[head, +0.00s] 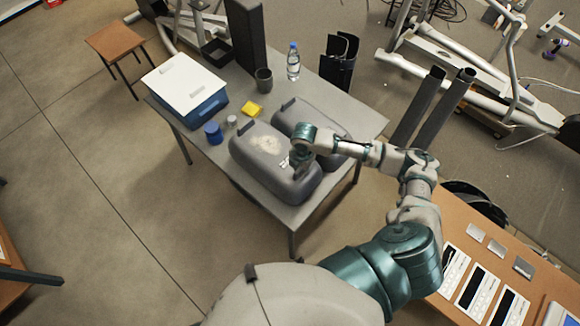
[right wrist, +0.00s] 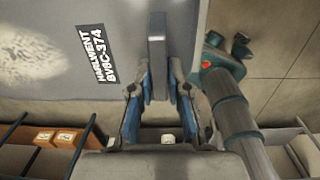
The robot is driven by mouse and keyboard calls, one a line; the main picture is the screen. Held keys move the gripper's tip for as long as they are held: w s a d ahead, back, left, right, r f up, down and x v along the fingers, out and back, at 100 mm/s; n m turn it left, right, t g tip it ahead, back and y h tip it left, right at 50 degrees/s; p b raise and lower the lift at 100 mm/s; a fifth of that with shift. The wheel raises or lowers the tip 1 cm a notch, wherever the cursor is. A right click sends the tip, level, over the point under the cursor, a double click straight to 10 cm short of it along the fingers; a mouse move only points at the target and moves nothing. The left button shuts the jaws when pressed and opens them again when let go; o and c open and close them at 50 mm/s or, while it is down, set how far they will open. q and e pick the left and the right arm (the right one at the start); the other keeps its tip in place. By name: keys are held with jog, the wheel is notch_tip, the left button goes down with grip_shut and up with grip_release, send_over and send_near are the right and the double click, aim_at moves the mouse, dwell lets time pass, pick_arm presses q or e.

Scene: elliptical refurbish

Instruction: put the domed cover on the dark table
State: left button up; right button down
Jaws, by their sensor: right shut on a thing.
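Two grey domed covers lie side by side on the grey table (head: 362,118) in the head view. The nearer domed cover (head: 258,150) has a pale worn patch and a small label. The farther cover (head: 286,120) is partly hidden by my right arm. My right gripper (head: 299,162) is at the right end of the nearer cover. In the right wrist view, the fingers are shut on its upright grey handle (right wrist: 157,50). The cover's labelled side (right wrist: 60,82) is left of the handle. I cannot tell whether the cover is lifted. My left gripper is not in view.
On the table stand a blue box with white lid (head: 186,88), a black tall block (head: 245,35), a dark cup (head: 263,80), a bottle (head: 293,62), a yellow sponge (head: 251,110) and a blue jar (head: 213,133). A wooden table (head: 455,225) stands at right.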

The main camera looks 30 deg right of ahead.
aim_at(301, 179)
jog(key=shift+s+f, duration=0.25)
jog(key=shift+f, duration=0.3)
jog(key=shift+s+f, duration=0.2)
jog(key=shift+f, duration=0.35)
jog(key=f, duration=0.2)
jog(key=w+f, duration=0.1)
jog(key=f, duration=0.1)
jog(key=shift+d+f, duration=0.15)
jog(key=shift+s+f, duration=0.15)
jog(key=shift+f, duration=0.15)
jog(key=shift+s+r, duration=0.1)
jog(key=c, duration=1.1)
grip_release()
jog(key=shift+c, duration=0.2)
jog(key=r, duration=1.2)
jog(key=shift+s, duration=0.2)
